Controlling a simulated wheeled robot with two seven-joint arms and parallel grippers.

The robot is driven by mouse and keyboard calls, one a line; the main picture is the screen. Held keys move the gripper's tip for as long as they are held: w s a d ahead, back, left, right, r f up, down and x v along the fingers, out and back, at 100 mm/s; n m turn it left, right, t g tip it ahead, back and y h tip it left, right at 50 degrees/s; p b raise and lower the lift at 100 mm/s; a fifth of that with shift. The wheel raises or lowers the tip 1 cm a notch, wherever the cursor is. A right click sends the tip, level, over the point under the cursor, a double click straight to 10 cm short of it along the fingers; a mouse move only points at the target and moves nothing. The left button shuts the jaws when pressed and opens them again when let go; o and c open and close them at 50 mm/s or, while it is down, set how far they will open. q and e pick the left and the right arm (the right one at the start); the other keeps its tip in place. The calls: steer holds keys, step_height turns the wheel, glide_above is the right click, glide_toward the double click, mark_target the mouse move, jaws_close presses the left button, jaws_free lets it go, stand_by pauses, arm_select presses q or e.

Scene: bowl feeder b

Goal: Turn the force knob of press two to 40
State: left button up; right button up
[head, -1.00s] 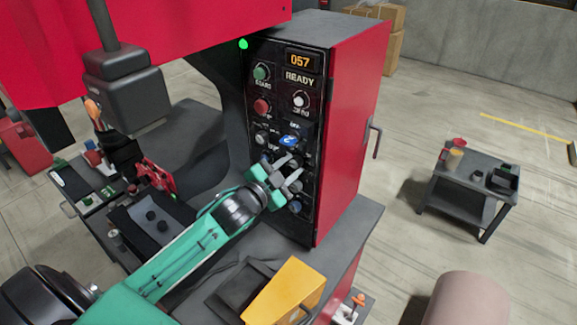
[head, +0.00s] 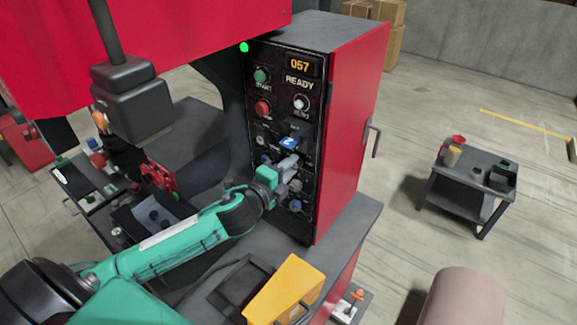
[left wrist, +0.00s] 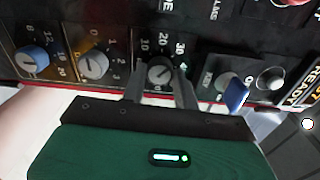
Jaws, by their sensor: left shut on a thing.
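The control panel (head: 283,130) of the press shows 057 and READY. My left gripper (head: 287,168) is at the panel's lower half. In the left wrist view its fingers (left wrist: 160,88) are shut on a dark grey knob (left wrist: 160,72), one finger on each side. Numbers including 10, 20 and 30 stand around that knob; its name is not readable, and its exact pointer setting is unclear. A light grey knob (left wrist: 95,65) and a blue knob (left wrist: 33,58) sit beside it. My right gripper is not in view.
A blue key tag (left wrist: 236,95) sticks out close to my finger. The green start button (head: 261,76) and red button (head: 263,108) are higher on the panel. A yellow box (head: 285,292) stands below, near my arm. A small grey table (head: 470,205) stands right.

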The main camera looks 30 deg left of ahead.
arm_select(q)
steer(key=shift+d+m+p, duration=0.1)
steer(key=shift+m+p, duration=1.35)
steer(key=shift+m, duration=3.35)
steer(key=o, duration=1)
steer(key=shift+s+a+r+b, duration=0.1)
steer(key=shift+s+a+b, duration=0.15)
steer(key=shift+s+b, duration=1.45)
steer(key=shift+s+a+f+b, duration=0.1)
steer(key=shift+s+a+b, duration=0.3)
steer(key=shift+s, duration=2.45)
steer(key=shift+s+a+r+b, duration=0.15)
steer(key=shift+s+b, duration=1)
steer(key=shift+s, duration=1.15)
